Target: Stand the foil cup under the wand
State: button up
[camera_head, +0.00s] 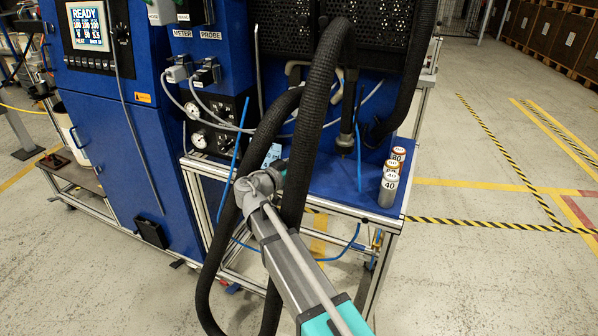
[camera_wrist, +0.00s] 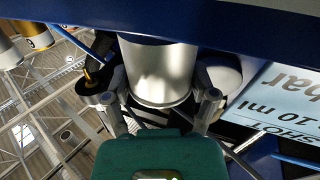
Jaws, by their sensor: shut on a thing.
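My gripper (camera_head: 262,188) is in front of the blue bench, left of the wand. In the wrist view its two fingers (camera_wrist: 160,94) are shut on the shiny silver foil cup (camera_wrist: 158,70), one on each side. The cup's far end is cut off by the blue edge above it. In the head view I cannot make out the cup apart from my gripper and the black hose. The wand (camera_head: 345,142) hangs upright over the blue bench top (camera_head: 335,185), to the right of my gripper.
Thick black hoses (camera_head: 318,110) loop down close by my gripper. Numbered cans (camera_head: 389,188) stand at the bench's right side. A pale label (camera_wrist: 283,95) lies right of the cup in the wrist view. Bench top around the wand looks mostly clear; a thin blue tube (camera_head: 359,155) rises there.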

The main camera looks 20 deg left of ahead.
jog(key=shift+f, duration=0.45)
jog(key=shift+f+b, duration=0.2)
jog(key=shift+b, duration=0.15)
jog(key=o, duration=0.9)
jog(key=v, duration=1.3)
jog(key=shift+s+f, duration=0.1)
jog(key=shift+s, duration=0.35)
jog(key=shift+d, duration=0.1)
